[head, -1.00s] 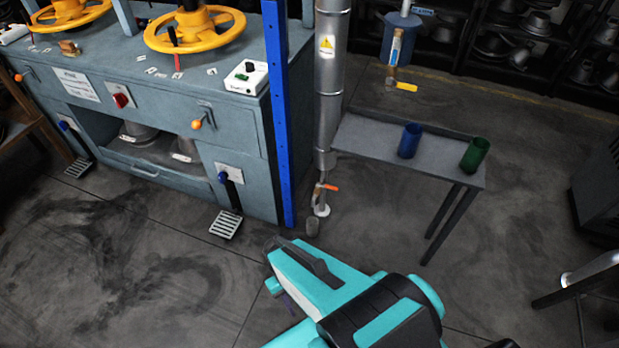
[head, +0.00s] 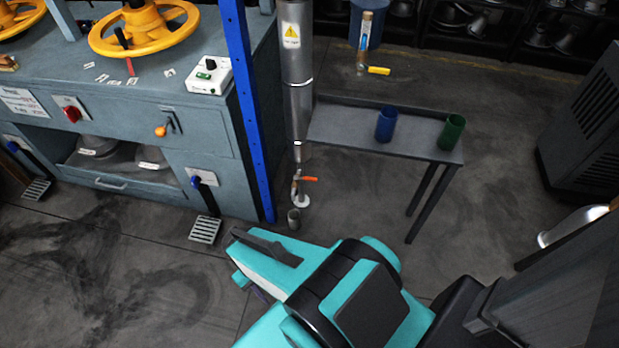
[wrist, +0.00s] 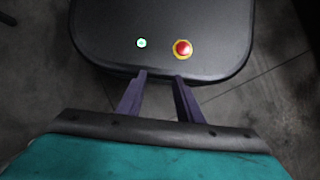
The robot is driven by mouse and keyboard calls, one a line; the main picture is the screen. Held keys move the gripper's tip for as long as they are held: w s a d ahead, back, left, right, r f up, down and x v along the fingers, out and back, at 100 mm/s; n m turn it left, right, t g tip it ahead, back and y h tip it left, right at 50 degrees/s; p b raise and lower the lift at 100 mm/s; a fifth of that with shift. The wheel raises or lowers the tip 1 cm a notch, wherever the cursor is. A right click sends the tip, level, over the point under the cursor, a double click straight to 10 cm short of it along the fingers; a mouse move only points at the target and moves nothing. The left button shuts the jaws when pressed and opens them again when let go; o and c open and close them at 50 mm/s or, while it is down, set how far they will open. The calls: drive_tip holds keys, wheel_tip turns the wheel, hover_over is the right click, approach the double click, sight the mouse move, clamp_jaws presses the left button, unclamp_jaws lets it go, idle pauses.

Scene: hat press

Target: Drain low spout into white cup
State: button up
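The low spout (head: 299,186) is at the foot of a vertical metal pipe, with an orange valve lever (head: 308,179) and a white disc (head: 301,201) low on it. A small grey cup (head: 293,219) stands on the floor just below it. I cannot make out a clearly white cup. My gripper is mostly hidden behind my teal arm in the head view, to the front of the spout. In the wrist view my gripper (wrist: 162,76) shows two purple fingers apart with nothing between them.
A side table (head: 345,130) bears a blue cup (head: 386,124) and a green cup (head: 451,132). A blue post (head: 247,110) and the grey press cabinet (head: 120,115) stand left. Floor in front is clear.

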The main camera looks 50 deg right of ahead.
drive_tip(key=w+d+f+t+y+b, duration=0.2)
drive_tip(key=w+d+f+y+b, duration=0.35)
drive_tip(key=w+f+b, duration=0.35)
drive_tip(key=w+d+f+t+y+b, duration=0.1)
drive_tip(key=w+d+t+y+b, duration=0.15)
drive_tip(key=w+d+b, duration=0.4)
drive_tip(key=w+d+f+t+y+b, duration=0.15)
drive_tip(key=w+d+t+b, duration=0.25)
drive_tip(key=d, duration=0.5)
drive_tip(key=d+r+n+t+b, duration=0.2)
drive_tip(key=d+t+b, duration=0.45)
drive_tip(key=d, duration=1.05)
drive_tip(key=s+d+r+n+t+b, duration=0.2)
drive_tip(key=s+d+b, duration=0.1)
drive_tip(key=d, duration=0.4)
drive_tip(key=s+d+r+n+t+b, duration=0.2)
drive_tip(key=s+d+r+t+b, duration=0.1)
drive_tip(key=d, duration=0.5)
drive_tip(key=shift+s+r+t, duration=0.25)
drive_tip(key=shift+s+t, duration=0.05)
drive_tip(key=shift+s, duration=0.15)
